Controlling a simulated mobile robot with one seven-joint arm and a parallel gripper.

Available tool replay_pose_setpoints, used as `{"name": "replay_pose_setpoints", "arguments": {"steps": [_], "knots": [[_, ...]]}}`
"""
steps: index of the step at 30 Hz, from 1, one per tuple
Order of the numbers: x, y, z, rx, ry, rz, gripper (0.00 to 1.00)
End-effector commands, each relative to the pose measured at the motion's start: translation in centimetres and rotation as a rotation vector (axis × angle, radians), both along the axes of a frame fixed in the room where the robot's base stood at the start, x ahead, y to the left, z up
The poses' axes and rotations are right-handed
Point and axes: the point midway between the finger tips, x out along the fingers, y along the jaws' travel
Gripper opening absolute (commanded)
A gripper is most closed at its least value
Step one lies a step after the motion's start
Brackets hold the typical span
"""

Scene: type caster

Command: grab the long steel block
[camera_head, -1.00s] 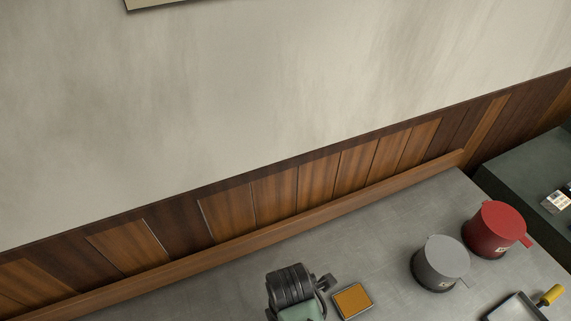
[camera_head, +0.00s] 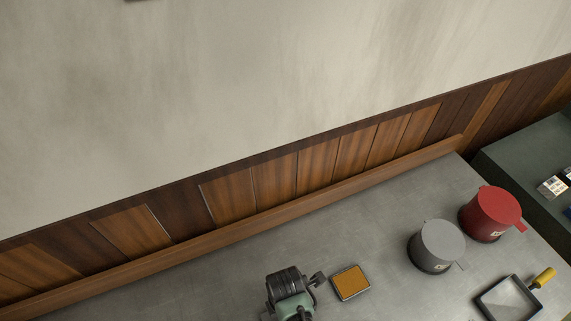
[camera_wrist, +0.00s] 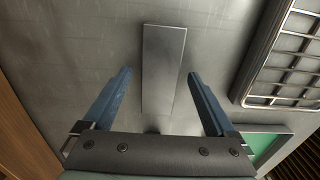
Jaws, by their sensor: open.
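The long steel block (camera_wrist: 163,70) lies on the grey surface in the wrist view, a flat grey bar running away from my gripper. My gripper (camera_wrist: 160,75) is open, with one blue finger to the left of the block and one to the right. Both fingers look apart from the block, with clear gaps on each side. How high the fingers are above the surface I cannot tell. I do not see the block in the head view.
In the wrist view a wire rack (camera_wrist: 285,60) stands close on the right. In the head view, the grey bench holds a green and black machine (camera_head: 290,295), an orange pad (camera_head: 351,282), a grey pot (camera_head: 436,246), a red pot (camera_head: 490,213) and a tray (camera_head: 510,300).

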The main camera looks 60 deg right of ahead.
Motion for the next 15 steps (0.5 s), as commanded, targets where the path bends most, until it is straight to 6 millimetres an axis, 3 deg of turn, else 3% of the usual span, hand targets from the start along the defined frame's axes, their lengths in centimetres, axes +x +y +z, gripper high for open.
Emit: {"name": "replay_pose_setpoints", "arguments": {"steps": [3,15], "knots": [[0.01,-0.01,0.02,0.0,0.0,0.0,0.89],[0.0,0.01,0.04,0.0,0.0,0.0,0.17]]}}
